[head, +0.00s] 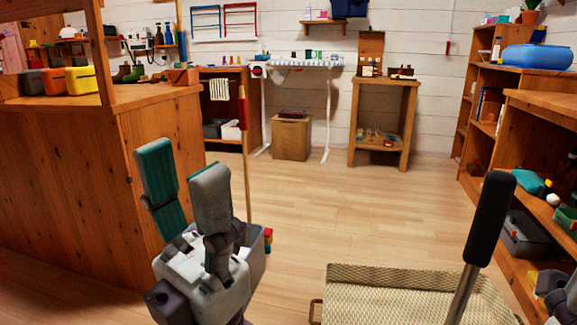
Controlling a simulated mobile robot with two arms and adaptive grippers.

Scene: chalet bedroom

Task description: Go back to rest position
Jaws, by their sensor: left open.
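My left gripper (183,165) stands in the lower left of the head view, fingers pointing up. Its two grey and teal fingers are apart, with nothing between them. It is in front of the wooden counter. A grey and dark part at the lower right edge (556,290) looks like a piece of my right gripper. It is mostly cut off, and its fingers cannot be made out.
A black handle (490,218) on a metal shaft rises over a woven container (395,288). A grey bin (258,252) and a tall red-tipped pole (246,165) stand behind my left gripper. Wooden shelves (465,135) line the right. The middle floor (350,205) is clear.

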